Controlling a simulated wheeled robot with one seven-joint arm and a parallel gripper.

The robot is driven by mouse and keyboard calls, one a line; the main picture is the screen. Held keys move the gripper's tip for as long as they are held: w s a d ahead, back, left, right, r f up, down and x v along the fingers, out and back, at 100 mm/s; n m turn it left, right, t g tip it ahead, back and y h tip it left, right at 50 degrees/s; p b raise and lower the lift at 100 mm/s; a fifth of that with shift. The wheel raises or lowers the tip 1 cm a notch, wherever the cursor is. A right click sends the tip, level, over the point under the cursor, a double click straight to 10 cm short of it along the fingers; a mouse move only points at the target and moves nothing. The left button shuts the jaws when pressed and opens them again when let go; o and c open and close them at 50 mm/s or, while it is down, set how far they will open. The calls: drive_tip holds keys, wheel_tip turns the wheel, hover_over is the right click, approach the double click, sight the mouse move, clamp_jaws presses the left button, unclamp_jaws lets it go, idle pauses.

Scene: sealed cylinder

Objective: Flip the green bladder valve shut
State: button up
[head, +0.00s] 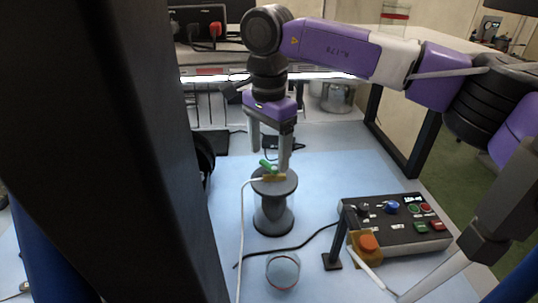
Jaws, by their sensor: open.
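The green valve handle (267,165) sits on a small brass fitting (273,177) on top of a grey spool-shaped stand (272,206). A thin white tube (242,230) runs from the fitting down to the left. My gripper (270,160) points straight down over the stand, its two fingers apart, one on each side of the green handle as seen here. I cannot tell whether either finger touches the handle.
A control box (398,226) with coloured buttons and a blue knob stands at the right. An orange button (368,244) on a bracket is in front of it. A clear round dish (283,271) lies at the front. The blue mat left of the stand is mostly clear.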

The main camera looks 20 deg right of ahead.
drive_tip(key=shift+f, duration=1.05)
drive_tip(key=shift+c, duration=0.2)
drive_tip(key=c, duration=1.3)
drive_tip(key=shift+c, duration=0.2)
drive_tip(key=m, duration=0.4)
drive_tip(key=shift+d, duration=0.35)
drive_tip(key=shift+d+m+b, duration=0.25)
drive_tip(key=shift+m+b, duration=0.1)
drive_tip(key=shift+m, duration=1.35)
